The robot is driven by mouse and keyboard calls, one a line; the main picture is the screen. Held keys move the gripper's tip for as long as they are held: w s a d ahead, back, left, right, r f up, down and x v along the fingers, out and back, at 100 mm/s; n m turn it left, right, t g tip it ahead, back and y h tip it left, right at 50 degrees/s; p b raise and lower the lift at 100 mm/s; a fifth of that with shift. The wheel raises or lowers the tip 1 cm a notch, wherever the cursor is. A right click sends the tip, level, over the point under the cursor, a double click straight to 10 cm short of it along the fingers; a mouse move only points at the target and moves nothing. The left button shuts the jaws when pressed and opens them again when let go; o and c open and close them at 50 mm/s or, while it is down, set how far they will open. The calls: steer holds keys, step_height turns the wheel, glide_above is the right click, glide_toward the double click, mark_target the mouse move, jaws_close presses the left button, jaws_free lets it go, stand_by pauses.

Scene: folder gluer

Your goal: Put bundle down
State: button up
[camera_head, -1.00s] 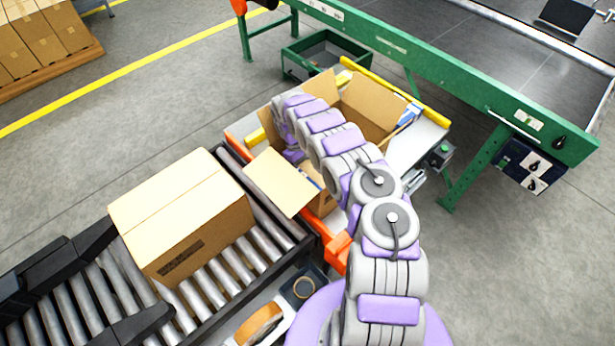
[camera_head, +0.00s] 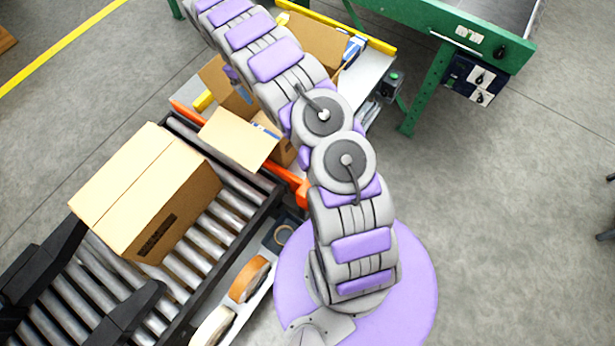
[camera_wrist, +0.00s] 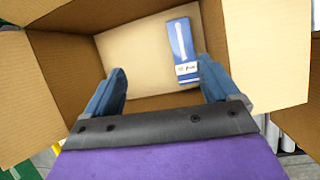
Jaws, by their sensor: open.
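An open cardboard carton (camera_head: 316,42) stands on the packing table, partly hidden behind my arm in the head view. In the wrist view I look down into the carton (camera_wrist: 265,50). A flat blue and white bundle (camera_wrist: 182,50) lies on its floor, near the middle and toward the far wall. My gripper (camera_wrist: 162,75) is open, with its two fingers spread apart over the carton. In the head view the gripper is out of frame past the top edge.
A closed carton (camera_head: 150,190) sits on the roller conveyor (camera_head: 232,222) at left. Tape rolls (camera_head: 250,279) lie beside it. Another blue and white item (camera_head: 353,47) shows at the open carton's right. A green machine frame (camera_head: 430,95) stands behind.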

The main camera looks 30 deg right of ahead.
steer(key=s+a+r+m+t, duration=0.1)
steer(key=s+a+r+m, duration=0.15)
steer(key=s+r, duration=1.75)
steer(key=s+a+r+y, duration=0.1)
steer(key=s+a, duration=0.3)
steer(key=s, duration=0.8)
steer(key=s+a+r+t+y, duration=0.1)
steer(key=s+a, duration=0.3)
steer(key=s, duration=0.8)
steer(key=shift+s+m+y, duration=0.3)
steer(key=shift+s+m, duration=0.1)
steer(key=shift+m, duration=0.05)
steer(key=shift+d, duration=0.1)
steer(key=shift+c, duration=0.4)
